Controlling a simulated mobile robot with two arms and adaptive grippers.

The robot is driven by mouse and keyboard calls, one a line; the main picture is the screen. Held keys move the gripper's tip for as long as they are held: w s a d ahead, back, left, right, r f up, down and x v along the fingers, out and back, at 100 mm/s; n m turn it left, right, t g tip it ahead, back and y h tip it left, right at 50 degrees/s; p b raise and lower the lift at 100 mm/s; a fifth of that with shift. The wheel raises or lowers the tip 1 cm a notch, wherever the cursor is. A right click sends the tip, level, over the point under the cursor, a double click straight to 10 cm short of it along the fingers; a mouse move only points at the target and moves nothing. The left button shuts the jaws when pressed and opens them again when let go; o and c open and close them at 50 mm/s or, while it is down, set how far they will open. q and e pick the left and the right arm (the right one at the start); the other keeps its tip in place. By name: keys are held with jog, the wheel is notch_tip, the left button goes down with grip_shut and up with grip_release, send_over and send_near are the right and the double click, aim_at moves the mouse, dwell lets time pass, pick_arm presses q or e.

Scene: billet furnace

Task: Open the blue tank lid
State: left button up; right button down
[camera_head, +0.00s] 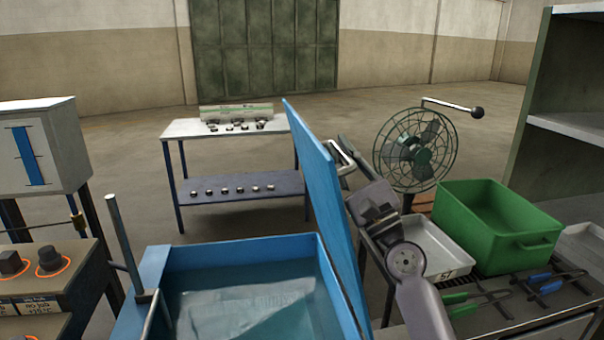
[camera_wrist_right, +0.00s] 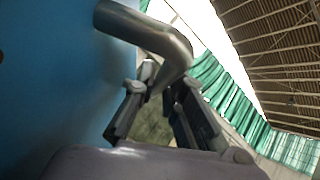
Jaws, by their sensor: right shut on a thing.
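The blue tank lid (camera_head: 325,200) stands steeply raised along the right side of the blue tank (camera_head: 155,265), leaning slightly left at the top. The tank is uncovered and holds water (camera_head: 250,295). My right gripper (camera_head: 346,163) is on the lid's right-hand side, partly hidden behind its edge and my arm. In the right wrist view my right gripper (camera_wrist_right: 160,85) is shut on the bent metal lid handle (camera_wrist_right: 150,32), which comes out of the blue lid face (camera_wrist_right: 60,75). My left gripper is not in view.
A green fan (camera_head: 412,150), a grey tray (camera_head: 430,245) and a green crate (camera_head: 500,225) stand close to the right of my arm. Tongs (camera_head: 480,300) lie in front. A control box (camera_head: 50,270) stands left. A white-topped table (camera_head: 185,128) is behind the tank.

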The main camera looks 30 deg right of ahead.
jog(key=shift+s+d+r+m+h, duration=0.1)
jog(key=shift+s+d+m+h, duration=0.1)
jog(key=shift+d+m+h, duration=0.35)
jog(key=shift+s+d+m+h, duration=0.15)
jog(key=shift+s+d+m, duration=0.1)
jog(key=shift+d, duration=0.6)
jog(key=c, duration=1.7)
grip_release()
jog(key=shift+o, duration=0.2)
jog(key=v, duration=1.2)
jog(key=shift+w+f, duration=0.1)
jog(key=shift+f, duration=0.1)
